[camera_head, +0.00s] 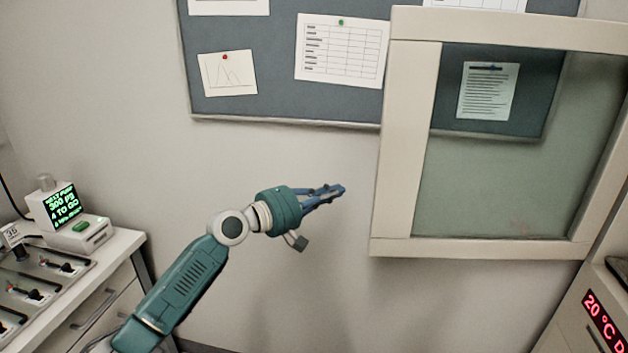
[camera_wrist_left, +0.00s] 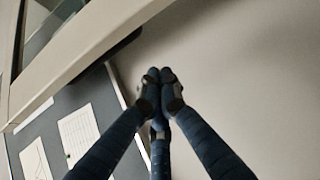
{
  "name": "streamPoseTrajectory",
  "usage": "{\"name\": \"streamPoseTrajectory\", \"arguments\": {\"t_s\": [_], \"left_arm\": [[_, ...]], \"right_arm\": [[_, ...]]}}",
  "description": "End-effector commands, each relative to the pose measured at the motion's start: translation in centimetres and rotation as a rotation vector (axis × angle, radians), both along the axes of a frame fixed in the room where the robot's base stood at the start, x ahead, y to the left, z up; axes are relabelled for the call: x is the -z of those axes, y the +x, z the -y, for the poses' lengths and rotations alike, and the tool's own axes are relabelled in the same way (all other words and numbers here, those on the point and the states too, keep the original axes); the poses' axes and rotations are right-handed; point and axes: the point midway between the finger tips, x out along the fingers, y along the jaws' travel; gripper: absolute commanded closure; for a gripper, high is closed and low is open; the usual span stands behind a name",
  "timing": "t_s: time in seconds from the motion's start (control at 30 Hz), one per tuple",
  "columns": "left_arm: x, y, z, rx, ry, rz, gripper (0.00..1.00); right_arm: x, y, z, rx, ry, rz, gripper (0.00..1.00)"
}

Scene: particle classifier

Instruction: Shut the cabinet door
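The cabinet door (camera_head: 402,140) is a cream frame around a clear pane, and it stands open at the right of the head view. The pinboard and wall show through its pane. In the wrist view, part of a cream frame that looks like the door (camera_wrist_left: 85,45) crosses the top left. My left gripper (camera_head: 340,190) is just left of the door's free edge in the head view, with a small gap between them in the picture. Its fingers (camera_wrist_left: 162,80) are brought together at the tips with nothing between them. My right gripper is in neither view.
A pinboard (camera_head: 280,95) with papers hangs on the wall behind. At the left, a bench (camera_head: 120,245) carries a small device with a green-lit screen (camera_head: 62,205). At lower right, a unit shows a red temperature display (camera_head: 604,320). The wall below the door is bare.

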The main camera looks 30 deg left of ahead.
Motion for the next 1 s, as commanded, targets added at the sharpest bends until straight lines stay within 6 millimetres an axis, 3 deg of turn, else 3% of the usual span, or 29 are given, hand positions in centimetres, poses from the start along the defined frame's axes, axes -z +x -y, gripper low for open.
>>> {"name": "streamPoseTrajectory", "arguments": {"t_s": [0.03,0.1,0.2,0.8,1.0], "left_arm": [[-1.8,-0.4,0.6,0.021,-0.021,0.015,1.0],[-3.3,-0.7,1.1,0.039,-0.044,0.026,1.0],[-4.0,-0.5,1.5,0.048,-0.057,0.029,1.0],[-4.0,8.3,6.0,0.045,-0.055,0.028,1.0],[-4.1,5.6,6.9,0.045,-0.051,0.028,1.0]], "right_arm": [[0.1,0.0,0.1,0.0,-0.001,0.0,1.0],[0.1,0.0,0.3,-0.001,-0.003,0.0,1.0],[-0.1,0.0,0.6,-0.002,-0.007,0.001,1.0],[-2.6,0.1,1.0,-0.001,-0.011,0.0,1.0],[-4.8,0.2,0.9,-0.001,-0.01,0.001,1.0]]}}
